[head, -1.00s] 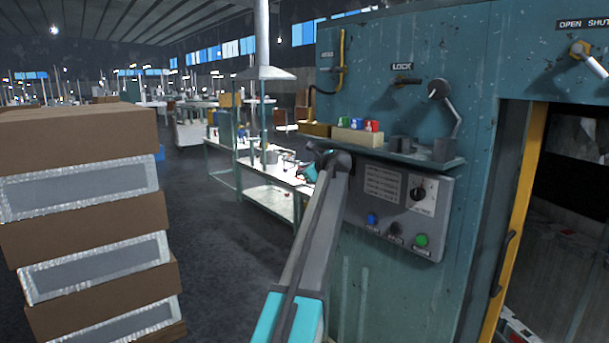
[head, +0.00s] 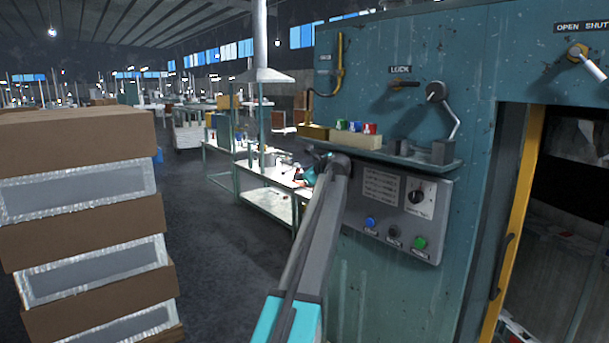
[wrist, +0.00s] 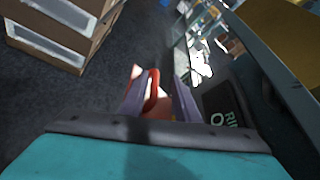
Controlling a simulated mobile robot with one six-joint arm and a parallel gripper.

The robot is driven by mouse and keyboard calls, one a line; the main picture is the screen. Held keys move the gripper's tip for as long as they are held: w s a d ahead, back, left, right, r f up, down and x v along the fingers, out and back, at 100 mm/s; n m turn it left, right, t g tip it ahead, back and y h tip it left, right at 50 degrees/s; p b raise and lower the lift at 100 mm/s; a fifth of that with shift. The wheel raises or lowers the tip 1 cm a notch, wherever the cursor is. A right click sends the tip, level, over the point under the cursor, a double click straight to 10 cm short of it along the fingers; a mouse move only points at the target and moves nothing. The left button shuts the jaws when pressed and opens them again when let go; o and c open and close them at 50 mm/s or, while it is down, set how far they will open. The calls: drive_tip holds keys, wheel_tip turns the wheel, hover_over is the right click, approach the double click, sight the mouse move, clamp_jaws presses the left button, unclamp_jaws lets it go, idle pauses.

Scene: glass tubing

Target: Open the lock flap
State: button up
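The plate marked LOCK (head: 400,69) is on the teal machine wall in the head view. A small dark flap or lever with a brassy end (head: 403,85) sits just below it. My gripper (wrist: 160,88) shows in the wrist view with its two grey fingers apart. A red, curved piece and something pinkish show between the fingers; I cannot tell whether they are gripped or lie beyond. In the head view my arm reaches up in front of the control panel, its end below and left of the flap. The fingertips are not clear there.
A shelf (head: 440,160) with small coloured containers (head: 356,127) juts out below the flap. The control panel (head: 395,215) is under the shelf. Stacked boxes (head: 75,135) stand at the left, with open floor between.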

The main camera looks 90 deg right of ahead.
drive_tip(key=shift+a+f, duration=0.1)
drive_tip(key=shift+a, duration=0.05)
drive_tip(key=shift+s+a, duration=0.2)
drive_tip(key=shift+a, duration=0.05)
drive_tip(key=b+v, duration=0.4)
drive_tip(key=v, duration=0.9)
